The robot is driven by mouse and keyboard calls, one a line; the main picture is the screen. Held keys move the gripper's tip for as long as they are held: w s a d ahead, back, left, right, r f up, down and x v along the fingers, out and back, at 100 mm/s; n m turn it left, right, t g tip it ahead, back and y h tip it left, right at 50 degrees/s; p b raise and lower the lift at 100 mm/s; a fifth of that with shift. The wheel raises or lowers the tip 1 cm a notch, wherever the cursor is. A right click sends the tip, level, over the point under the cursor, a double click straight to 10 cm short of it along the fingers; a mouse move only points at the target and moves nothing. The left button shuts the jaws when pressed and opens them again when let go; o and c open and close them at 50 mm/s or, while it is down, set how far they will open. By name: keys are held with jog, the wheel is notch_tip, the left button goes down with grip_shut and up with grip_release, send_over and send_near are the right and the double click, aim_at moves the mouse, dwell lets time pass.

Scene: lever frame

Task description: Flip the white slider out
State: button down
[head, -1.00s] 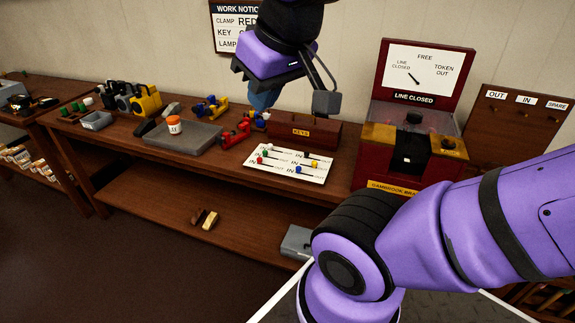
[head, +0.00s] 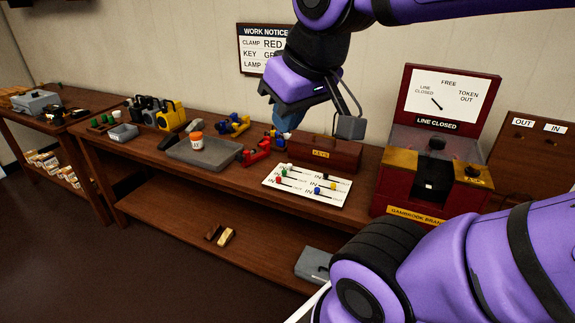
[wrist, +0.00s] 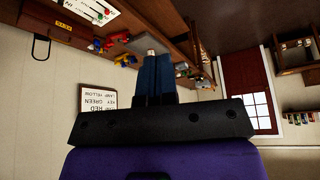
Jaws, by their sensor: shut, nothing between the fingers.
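The white slider (head: 290,166) is a small knob at the top left of a pale panel (head: 272,186) lying on the bench. It sits near an IN label, above the green and red sliders. The yellow, black and blue sliders are in the panel's right column. My gripper (head: 284,128) has blue fingers and is above and behind the panel, pointing down, apart from it. In the wrist view its fingers (wrist: 152,60) are closed together and empty. The panel shows partly at the wrist view's top left (wrist: 75,6); the white slider is not clear there.
A brown KEYS box (head: 322,154) stands behind the panel. A red LINE CLOSED cabinet (head: 440,125) stands to its right. A grey tray (head: 200,153) with an orange-and-white jar (head: 197,141) and red clamps (head: 257,152) lie left. Air above the panel is free.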

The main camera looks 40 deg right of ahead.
aim_at(287, 167)
jog(key=w+d+f+n+g+h, duration=0.2)
jog(key=w+d+f, duration=0.15)
jog(key=w, duration=0.45)
jog(key=w+d+f+n+g+h, duration=0.1)
jog(key=w+d+f+n, duration=0.2)
jog(key=w, duration=0.6)
jog(key=w+d+f+n+g+h, duration=0.15)
jog(key=w+d, duration=0.25)
jog(key=w, duration=0.4)
jog(key=w+d+f+n+g+h, duration=0.1)
jog(key=w+d+f+n, duration=0.2)
jog(key=f, duration=0.6)
jog(key=w+d+f+n+g+h, duration=0.1)
jog(key=w+d+f+n+h, duration=0.1)
jog(key=w+d+f, duration=0.2)
jog(key=w+d+f+n+g+h, duration=0.1)
jog(key=w+d+f+n+h, duration=0.1)
jog(key=w+f, duration=0.6)
notch_tip(287, 167, down, 6)
jog(key=shift+w+d+r+n, duration=0.2)
jog(key=shift+w+d+n, duration=0.15)
jog(key=shift+d+n, duration=0.45)
jog(key=shift+a, duration=0.1)
